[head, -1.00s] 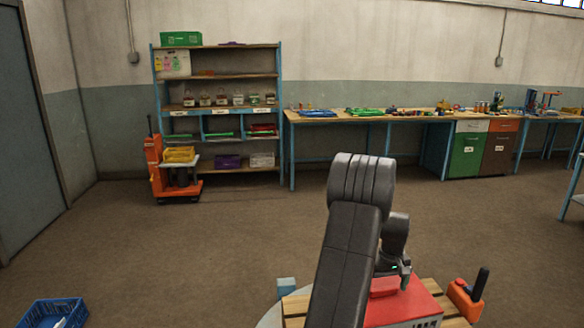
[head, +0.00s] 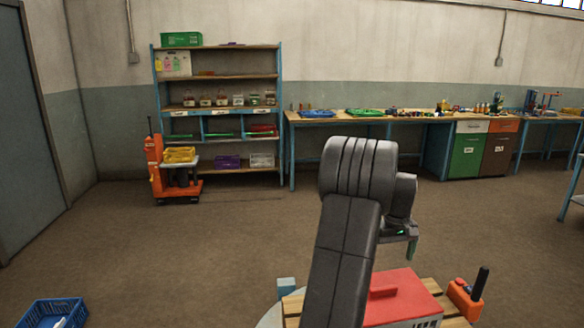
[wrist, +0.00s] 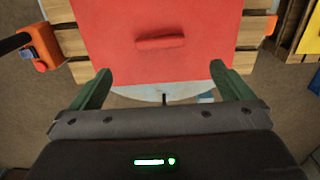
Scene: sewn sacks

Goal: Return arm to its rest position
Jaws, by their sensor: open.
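My gripper (wrist: 160,85) shows in the wrist view with its two green fingers spread apart and nothing between them. In the head view my gripper (head: 411,250) hangs at the end of my bent arm, above the red box and clear of it. The red box (head: 400,300) has a raised handle on its lid and rests on a slatted wooden pallet (head: 448,304). In the wrist view the red lid (wrist: 110,40) fills the area beyond the fingers. My arm hides the left part of the box in the head view.
An orange tool with a black handle (head: 467,295) sits at the pallet's right. A blue crate (head: 52,313) lies on the floor at lower left. A shelf (head: 218,80), an orange lift (head: 157,170) and a long workbench (head: 345,118) stand along the wall. The middle floor is clear.

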